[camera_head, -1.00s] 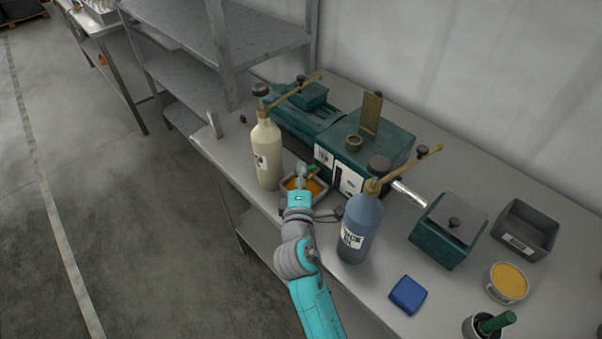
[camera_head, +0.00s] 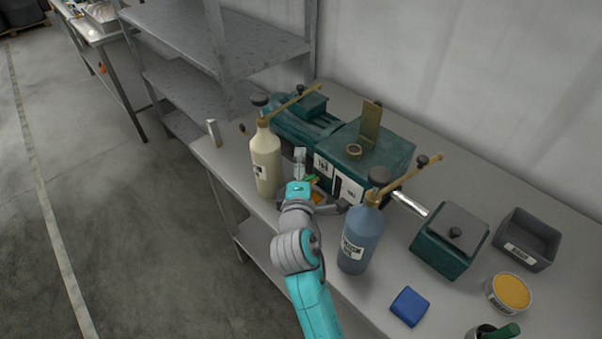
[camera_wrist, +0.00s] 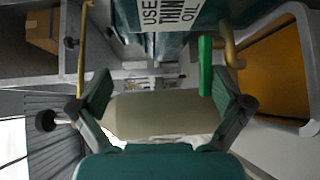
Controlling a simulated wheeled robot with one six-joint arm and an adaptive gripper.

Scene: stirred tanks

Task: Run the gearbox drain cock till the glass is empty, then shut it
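The dark green gearbox (camera_head: 385,155) stands on the bench with white labels and a dark upright slot, likely the sight glass (camera_head: 336,184), on its front. The drain cock's green lever (camera_wrist: 205,66) stands upright in the wrist view, with a brass pipe (camera_wrist: 231,50) beside it. My gripper (camera_wrist: 165,98) is open, and the lever lies near the inner side of its right finger; contact is unclear. In the head view my gripper (camera_head: 300,165) is low in front of the gearbox. A tray of amber oil (camera_wrist: 283,65) lies at the right; the level in the glass is unreadable.
A cream bottle (camera_head: 265,160) and a blue bottle (camera_head: 361,238) stand close on either side of my gripper. A blue block (camera_head: 410,306), an amber-filled tub (camera_head: 511,291) and an empty grey bin (camera_head: 527,240) are to the right.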

